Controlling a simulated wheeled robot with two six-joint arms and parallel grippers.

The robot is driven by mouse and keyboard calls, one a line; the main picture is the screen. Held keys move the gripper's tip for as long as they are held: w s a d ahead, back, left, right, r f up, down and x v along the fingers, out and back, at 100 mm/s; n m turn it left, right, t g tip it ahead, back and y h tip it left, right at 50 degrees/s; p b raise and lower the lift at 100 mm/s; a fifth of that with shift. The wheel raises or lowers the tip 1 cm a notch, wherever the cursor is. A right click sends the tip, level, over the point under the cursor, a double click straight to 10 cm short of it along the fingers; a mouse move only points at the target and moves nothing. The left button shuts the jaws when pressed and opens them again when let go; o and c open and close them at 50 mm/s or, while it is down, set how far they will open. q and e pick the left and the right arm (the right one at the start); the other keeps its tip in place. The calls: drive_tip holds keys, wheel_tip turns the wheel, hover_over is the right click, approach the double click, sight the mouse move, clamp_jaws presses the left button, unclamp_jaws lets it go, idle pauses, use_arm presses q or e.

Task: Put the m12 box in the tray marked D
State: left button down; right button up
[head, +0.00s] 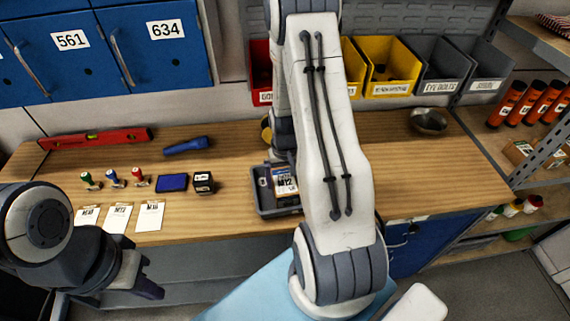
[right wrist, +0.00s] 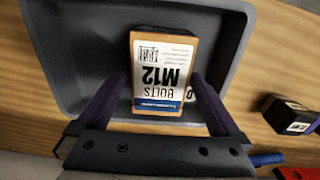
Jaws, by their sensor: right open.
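The M12 box (right wrist: 163,50) is a small brown carton with a white "BOLTS M12" label. It lies within the outline of a grey tray (right wrist: 75,75), towards its near side. The box (head: 284,182) and tray (head: 268,207) also show in the head view, partly behind my right arm. My right gripper (right wrist: 158,82) is open, with one finger on each side of the box. My left gripper (head: 149,276) is off the bench's front edge, away from the box; its jaw gap is unclear.
Stamps (head: 112,178), an ink pad (head: 172,183), a small black box (head: 203,183) and label cards (head: 118,218) lie left of the tray. A red level (head: 95,139) and a metal bowl (head: 429,121) are further back. Bins (head: 390,65) line the wall.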

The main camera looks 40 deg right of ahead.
sight(285, 181)
wheel_tip(285, 181, up, 10)
drive_tip(key=r+b, duration=0.1)
drive_tip(key=b, duration=0.1)
drive_tip(key=a+r+n, duration=0.3)
drive_tip(key=a, duration=0.7)
drive_tip(key=s+a+r+n, duration=0.2)
drive_tip(key=s+a+n, duration=0.2)
drive_tip(key=s+a, duration=0.4)
drive_tip(key=s+a+r+n+y, duration=0.1)
drive_tip(key=s+a+r+n, duration=0.2)
drive_tip(key=s+a, duration=0.6)
drive_tip(key=shift+a+n, duration=1.05)
drive_tip(key=shift+n, duration=0.15)
drive_tip(key=shift+r, duration=0.1)
